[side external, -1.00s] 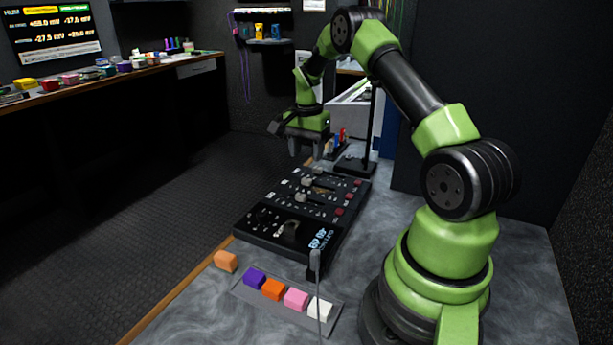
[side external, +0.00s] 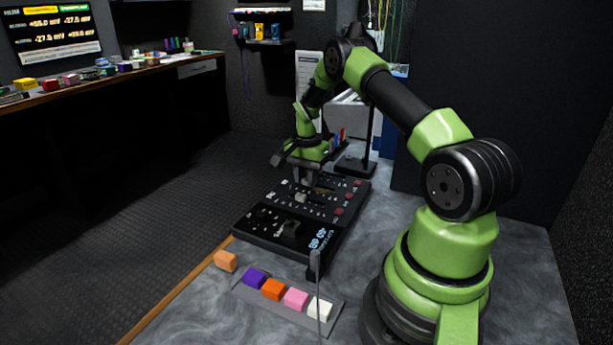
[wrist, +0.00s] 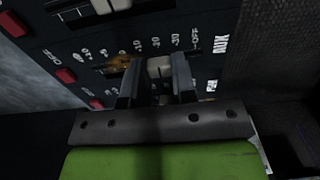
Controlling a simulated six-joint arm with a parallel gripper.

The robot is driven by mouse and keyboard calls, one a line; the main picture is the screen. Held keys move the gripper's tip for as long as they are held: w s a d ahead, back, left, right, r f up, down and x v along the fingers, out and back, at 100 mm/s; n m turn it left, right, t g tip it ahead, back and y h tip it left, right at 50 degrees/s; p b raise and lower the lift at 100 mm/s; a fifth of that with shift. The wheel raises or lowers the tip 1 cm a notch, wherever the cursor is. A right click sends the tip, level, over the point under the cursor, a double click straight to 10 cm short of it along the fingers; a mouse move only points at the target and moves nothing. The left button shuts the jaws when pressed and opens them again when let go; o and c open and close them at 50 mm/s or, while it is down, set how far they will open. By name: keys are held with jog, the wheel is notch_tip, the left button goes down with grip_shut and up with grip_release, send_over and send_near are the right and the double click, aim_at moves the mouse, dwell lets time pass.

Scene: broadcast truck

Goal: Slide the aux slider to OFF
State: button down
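The aux slider's pale grey knob (wrist: 159,67) shows in the wrist view, in a slot on the black mixer panel (side external: 262,232). It stands near the -20 and -30 marks, with the OFF mark and the AUX label farther right. My gripper (wrist: 158,82) has one finger on each side of the knob.
Another slider knob (wrist: 110,5) stands in a neighbouring slot, and red buttons (wrist: 66,75) line the panel's side. An orange-brown patch (wrist: 119,63) marks the panel left of the fingers. Coloured blocks (side external: 273,289) sit in a tray, with an orange block (side external: 225,261) beside it.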

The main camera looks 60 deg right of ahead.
aim_at(293, 183)
jog(key=shift+w, duration=2.05)
jog(key=c, duration=0.9)
grip_release()
jog(key=shift+r, duration=0.1)
notch_tip(293, 183, up, 10)
jog(key=shift+f, duration=0.1)
